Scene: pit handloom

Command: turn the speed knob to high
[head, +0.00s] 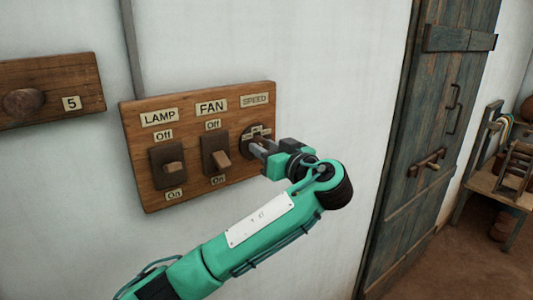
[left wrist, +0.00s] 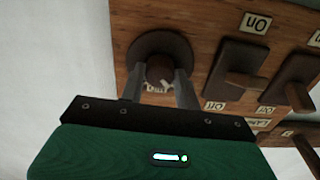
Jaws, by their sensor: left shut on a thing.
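The speed knob (left wrist: 159,68) is a small dark brown knob on a round dark plate, under the SPEED label (head: 254,100) at the right of a wooden switch board (head: 143,118). My left gripper (head: 262,147) reaches it from the right in the head view. In the left wrist view the two grey fingers of my left gripper (left wrist: 160,80) stand on either side of the knob, shut on it. In the head view the fingers hide most of the knob, and its setting cannot be read. My right gripper is not in view.
Left of the knob are the FAN switch (head: 220,160) and the LAMP switch (head: 172,167). A second board with a round peg (head: 24,102) and a 5 label hangs further left. A blue-grey door (head: 432,120) stands to the right; bare wall lies between.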

